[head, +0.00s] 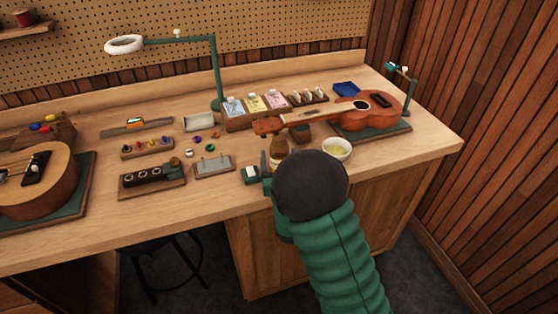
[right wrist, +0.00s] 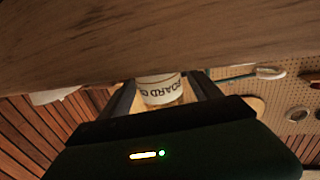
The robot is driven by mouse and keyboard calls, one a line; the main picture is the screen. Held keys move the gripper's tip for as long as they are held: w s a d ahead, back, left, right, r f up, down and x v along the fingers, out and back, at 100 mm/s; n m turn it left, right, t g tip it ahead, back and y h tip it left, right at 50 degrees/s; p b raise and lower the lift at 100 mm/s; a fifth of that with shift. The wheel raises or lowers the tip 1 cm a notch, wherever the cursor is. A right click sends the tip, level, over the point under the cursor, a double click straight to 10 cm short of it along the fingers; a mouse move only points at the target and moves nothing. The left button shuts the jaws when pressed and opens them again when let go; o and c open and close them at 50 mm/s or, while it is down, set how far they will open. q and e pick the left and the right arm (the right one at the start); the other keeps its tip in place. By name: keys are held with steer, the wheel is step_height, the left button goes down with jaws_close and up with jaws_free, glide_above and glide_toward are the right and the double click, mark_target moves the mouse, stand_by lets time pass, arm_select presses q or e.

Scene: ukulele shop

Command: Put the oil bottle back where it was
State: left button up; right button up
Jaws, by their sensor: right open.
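The oil bottle (head: 279,145), amber with a pale label, stands on the bench just beyond my right gripper (head: 273,172). My left gripper is not in view.
A white bowl (head: 337,149) stands close right of my wrist. A ukulele (head: 370,108) lies behind, its headstock near the bottle. The front right bench top (head: 415,150) is clear.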

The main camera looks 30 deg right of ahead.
steer(key=shift+s, duration=0.45)
steer(key=v, duration=0.7)
steer(key=shift+w+a, duration=0.1)
steer(key=shift+a, duration=0.05)
steer(key=p, duration=0.1)
steer(key=r+p, duration=0.1)
steer(key=p, duration=0.1)
steer(key=shift+s+a+r, duration=0.25)
steer(key=shift+s+a, duration=0.15)
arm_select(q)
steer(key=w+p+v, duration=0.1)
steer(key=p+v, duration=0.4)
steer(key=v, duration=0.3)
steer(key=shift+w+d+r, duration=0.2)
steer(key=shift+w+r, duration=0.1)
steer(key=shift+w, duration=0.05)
arm_select(e)
steer(key=s, duration=0.1)
steer(key=s+a+f, duration=0.1)
steer(key=s, duration=0.1)
steer(key=shift+f, duration=0.2)
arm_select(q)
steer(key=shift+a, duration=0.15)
arm_select(e)
steer(key=shift+a, duration=0.1)
